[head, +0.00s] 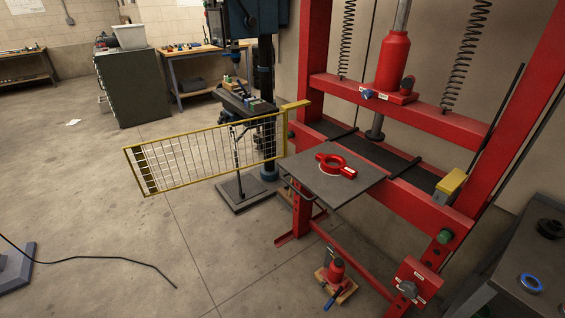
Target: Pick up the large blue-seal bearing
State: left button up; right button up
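A ring with a blue face (531,283) lies flat on the dark workbench (512,262) at the lower right; it looks like the blue-seal bearing. Its dark centre opening shows. No second blue ring shows for comparing size. Neither of my grippers is in view.
A red shop press (437,205) stands left of the workbench. Its grey plate (300,168) carries a red ring-shaped tool (337,165). A black round part (550,228) sits farther back on the workbench. A yellow mesh guard (163,188) swings out left. A small red jack (336,272) stands below.

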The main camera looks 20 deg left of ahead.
aim_at(538, 288)
jog(key=z, duration=1.45)
